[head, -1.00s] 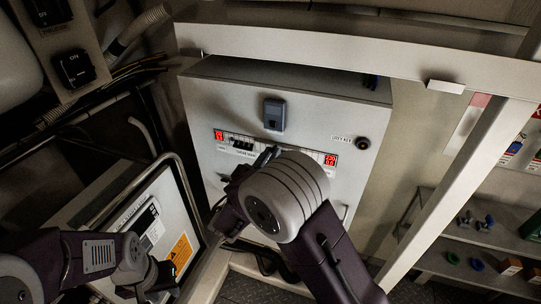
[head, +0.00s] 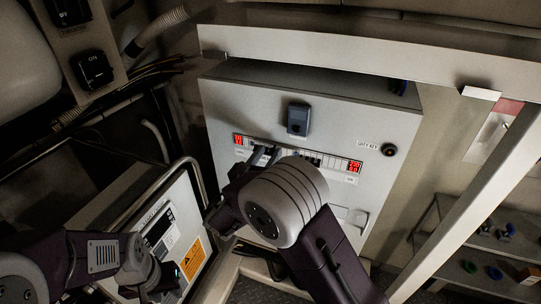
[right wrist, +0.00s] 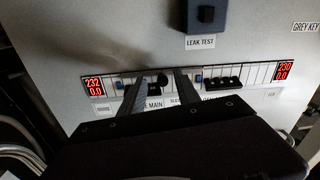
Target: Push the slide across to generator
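A breaker strip (right wrist: 262,75) with red displays at both ends runs across the grey cabinet front; it also shows in the head view (head: 312,159). My right gripper (right wrist: 160,78) is at the strip's left half, its two fingers apart. A dark knob or slide piece (right wrist: 158,83) shows between the fingers; contact cannot be told. Labels below are partly hidden, one reading "MAIN". In the head view my right gripper (head: 265,155) is partly covered by its own wrist. My left gripper (head: 155,288) is low at the left, its fingers too dark to judge.
A blue-grey leak test box (head: 298,119) is above the strip, and a grey key switch (head: 389,150) at its right. A slanted white post (head: 470,215) stands at the right.

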